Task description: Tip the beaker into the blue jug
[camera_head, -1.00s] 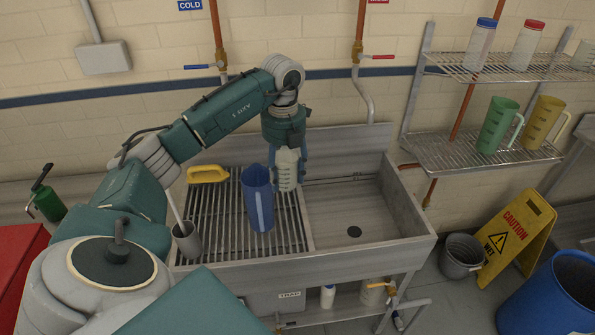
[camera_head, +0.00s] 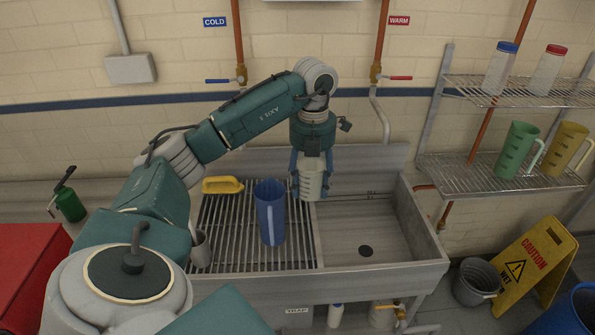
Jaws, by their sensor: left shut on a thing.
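The blue jug (camera_head: 270,214) stands upright on the slatted drainboard (camera_head: 232,232) of the sink. My left gripper (camera_head: 312,184) points down just right of the jug and is shut on the pale, translucent beaker (camera_head: 313,180). The beaker looks about upright, held near the boundary between the drainboard and the sink basin. It is beside the jug, not over its mouth. The gripper's fingers hide part of the beaker, and its contents cannot be made out. My right gripper is not in view.
A yellow-handled item (camera_head: 222,185) lies at the back of the drainboard, and a grey cup (camera_head: 201,250) stands at its left edge. The basin (camera_head: 360,235) is empty. Green (camera_head: 516,150) and yellow (camera_head: 566,150) jugs stand on the right rack. A caution sign (camera_head: 530,262) is on the floor.

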